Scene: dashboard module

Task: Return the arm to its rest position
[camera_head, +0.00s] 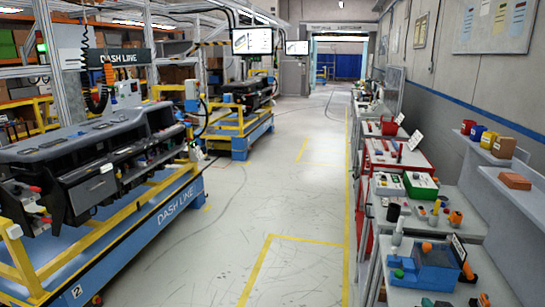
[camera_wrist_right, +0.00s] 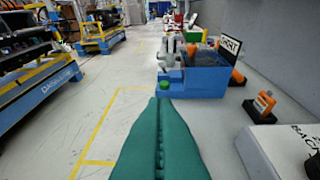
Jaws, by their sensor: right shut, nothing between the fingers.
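My right gripper (camera_wrist_right: 161,102) fills the lower middle of the right wrist view, its two teal fingers pressed together with nothing between them. It is just in front of a blue box (camera_wrist_right: 195,82) with a green knob (camera_wrist_right: 166,86) at its near corner. Whether the fingers touch the box cannot be told. In the head view the blue box (camera_head: 432,272) stands on the workbench at the lower right. Small dark green shapes at the bottom edge there may be part of my right gripper. My left gripper is in neither view.
An orange-tipped item (camera_wrist_right: 264,103) and a white box (camera_wrist_right: 285,150) stand right of the gripper. A dashboard module (camera_head: 90,165) sits on a blue and yellow cart to the left. The floor (camera_head: 240,215) between is clear.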

